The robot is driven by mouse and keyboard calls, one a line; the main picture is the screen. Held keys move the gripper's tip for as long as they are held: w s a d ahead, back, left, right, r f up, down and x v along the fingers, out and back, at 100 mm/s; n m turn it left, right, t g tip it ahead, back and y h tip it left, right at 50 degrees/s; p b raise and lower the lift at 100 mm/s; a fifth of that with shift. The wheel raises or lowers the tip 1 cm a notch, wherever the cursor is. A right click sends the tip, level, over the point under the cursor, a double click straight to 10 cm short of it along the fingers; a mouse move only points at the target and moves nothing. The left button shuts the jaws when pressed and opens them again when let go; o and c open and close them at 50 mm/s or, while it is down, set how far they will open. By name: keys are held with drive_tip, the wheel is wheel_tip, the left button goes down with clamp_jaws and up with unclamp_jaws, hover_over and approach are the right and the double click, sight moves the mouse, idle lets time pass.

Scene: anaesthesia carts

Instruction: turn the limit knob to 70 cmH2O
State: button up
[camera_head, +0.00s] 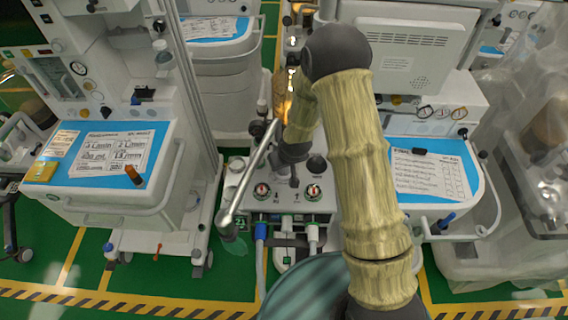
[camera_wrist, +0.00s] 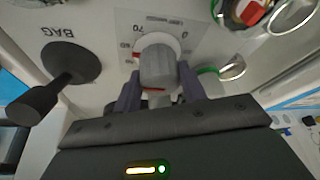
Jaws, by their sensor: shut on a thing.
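The limit knob (camera_wrist: 158,67) is a grey-white knob on a pale panel, with a printed scale around its base that shows upside down in the wrist view. A "70" is readable just above and left of the knob. A red mark shows at the left of its base and a red line at its near edge; I cannot tell the exact setting. My gripper (camera_wrist: 158,82) is shut on the knob, one dark finger on each side. In the head view my gripper (camera_head: 293,172) is low over the middle machine's panel, and the knob is hidden there.
A black lever (camera_wrist: 55,82) beside the "BAG" label stands left of the knob in the wrist view. A red-and-white round part (camera_wrist: 245,10) is at the upper right. A silver tube (camera_head: 247,175) slants close to my gripper. Carts stand left (camera_head: 150,165) and right (camera_head: 455,150).

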drive_tip(key=shift+w+r, duration=0.1)
drive_tip(key=o, duration=1)
drive_tip(key=b+v, duration=0.1)
drive_tip(key=v, duration=1.6)
drive_tip(key=shift+r+b, duration=0.15)
drive_tip(key=shift+b, duration=0.25)
